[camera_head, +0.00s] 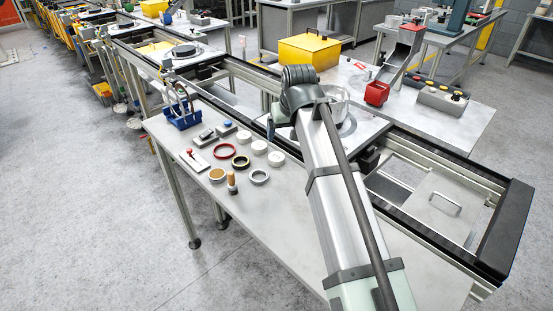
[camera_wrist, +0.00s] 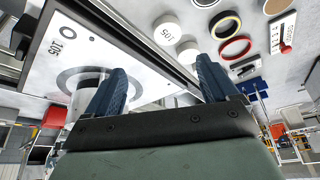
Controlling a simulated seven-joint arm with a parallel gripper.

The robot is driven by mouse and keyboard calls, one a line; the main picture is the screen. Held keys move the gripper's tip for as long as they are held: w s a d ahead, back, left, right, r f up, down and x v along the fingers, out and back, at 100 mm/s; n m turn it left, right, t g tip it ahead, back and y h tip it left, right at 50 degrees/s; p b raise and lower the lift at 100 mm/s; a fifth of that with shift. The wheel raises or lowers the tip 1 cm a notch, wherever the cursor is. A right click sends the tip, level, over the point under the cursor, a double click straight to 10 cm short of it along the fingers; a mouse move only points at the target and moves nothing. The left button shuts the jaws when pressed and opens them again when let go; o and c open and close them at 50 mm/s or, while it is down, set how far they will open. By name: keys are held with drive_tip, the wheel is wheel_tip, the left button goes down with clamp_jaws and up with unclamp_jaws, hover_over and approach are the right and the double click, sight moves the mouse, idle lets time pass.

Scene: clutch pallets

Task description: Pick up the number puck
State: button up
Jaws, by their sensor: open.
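A white round puck (camera_wrist: 167,30) marked "105" lies on the grey bench in the wrist view. A second white puck (camera_wrist: 187,50) lies beside it, partly behind a finger. In the head view, three white pucks lie in a row; the one nearest the arm (camera_head: 276,158) appears to be the 105 puck, though its number is not legible there. My gripper (camera_wrist: 162,68) is open, with its two blue fingers apart and nothing between them. It is above the conveyor edge, apart from the pucks. In the head view my arm mostly hides it.
A pallet (camera_wrist: 65,32) marked "105" carries a round metal part. A blue rack (camera_head: 182,122) stands behind. The bench front is clear.

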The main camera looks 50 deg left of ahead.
sight(277, 157)
drive_tip(key=x, duration=0.4)
drive_tip(key=s+x, duration=0.1)
drive_tip(key=x, duration=0.8)
drive_tip(key=shift+s+a+f, duration=0.2)
drive_tip(key=shift+a+f, duration=0.05)
drive_tip(key=shift+f, duration=0.15)
drive_tip(key=c, duration=1.1)
drive_tip(key=shift+r, duration=0.15)
